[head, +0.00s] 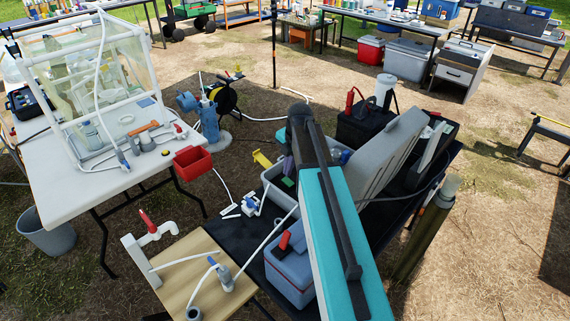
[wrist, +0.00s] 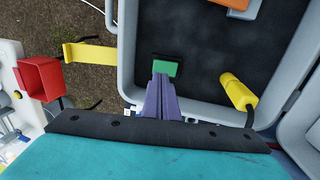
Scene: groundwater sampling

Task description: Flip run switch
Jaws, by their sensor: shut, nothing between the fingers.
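A green rocker (wrist: 166,68) in a black frame, which looks like the run switch, sits on the dark panel of an open grey case (wrist: 127,50). In the head view the green piece (head: 288,182) shows inside the grey case (head: 268,172), left of my teal arm. My gripper (wrist: 163,80) has purple fingers, shut together and empty. Their tips overlap the near edge of the green rocker in the wrist view; I cannot tell whether they touch it. In the head view my gripper (head: 288,168) is partly hidden by my arm.
A yellow bracket (wrist: 90,54) and a red bin (wrist: 40,78) are to the left. A blue-grey box (head: 289,272) with a red handle stands near my arm. A wooden-topped table (head: 190,262) holds white pipework.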

